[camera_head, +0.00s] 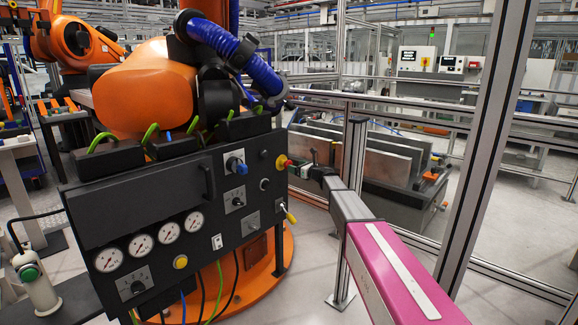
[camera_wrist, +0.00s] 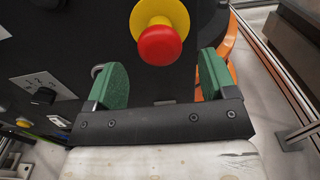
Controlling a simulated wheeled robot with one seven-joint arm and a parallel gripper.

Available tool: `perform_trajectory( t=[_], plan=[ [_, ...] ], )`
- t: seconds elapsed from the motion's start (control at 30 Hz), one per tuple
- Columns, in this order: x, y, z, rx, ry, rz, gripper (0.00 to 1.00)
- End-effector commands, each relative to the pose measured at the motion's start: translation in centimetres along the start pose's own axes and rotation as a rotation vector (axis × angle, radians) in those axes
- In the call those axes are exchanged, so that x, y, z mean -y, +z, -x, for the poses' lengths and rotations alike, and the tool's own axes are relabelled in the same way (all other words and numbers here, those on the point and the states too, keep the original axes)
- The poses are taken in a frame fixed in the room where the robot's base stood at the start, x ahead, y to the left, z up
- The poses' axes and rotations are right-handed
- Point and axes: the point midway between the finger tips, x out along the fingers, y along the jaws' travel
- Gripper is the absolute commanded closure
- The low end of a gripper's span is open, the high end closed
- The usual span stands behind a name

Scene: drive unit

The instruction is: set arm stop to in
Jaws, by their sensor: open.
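A red mushroom button with a yellow collar, the likely arm stop (camera_head: 283,162), sits at the upper right edge of the black control panel (camera_head: 130,205). In the wrist view the red button (camera_wrist: 160,45) is near the top centre, with its yellow collar behind it. I cannot tell from its look whether it is in or out. My gripper (camera_head: 309,169) is just right of the button and faces it. Its green-padded fingers (camera_wrist: 161,63) are spread, with nothing between them. In the wrist view the button lies between and slightly beyond the fingertips, without visible contact.
A metal fence post (camera_head: 490,130) rises to the right. A green-topped push-button post (camera_head: 35,280) stands at left.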

Motion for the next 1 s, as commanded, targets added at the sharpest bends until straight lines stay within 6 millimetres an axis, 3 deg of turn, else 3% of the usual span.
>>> perform_trajectory(
  t=[0.1, 0.3, 0.63, 0.67, 0.83, 0.87, 1.0],
  plan=[
    [0.2, -0.1, -2.5, 0.000, 0.002, 0.001, 0.22],
    [0.1, 0.0, -5.1, 0.000, 0.001, 0.001, 0.22],
    [0.0, 0.0, -5.6, 0.000, 0.000, 0.001, 0.22],
    [0.0, 0.0, -5.6, 0.000, 0.000, 0.001, 0.25],
    [0.0, 0.0, -5.6, 0.000, 0.000, 0.001, 0.81],
    [0.0, 0.0, -5.6, 0.000, 0.000, 0.001, 0.86],
    [0.0, 0.0, -5.7, 0.000, 0.001, 0.001, 0.87]
  ],
)
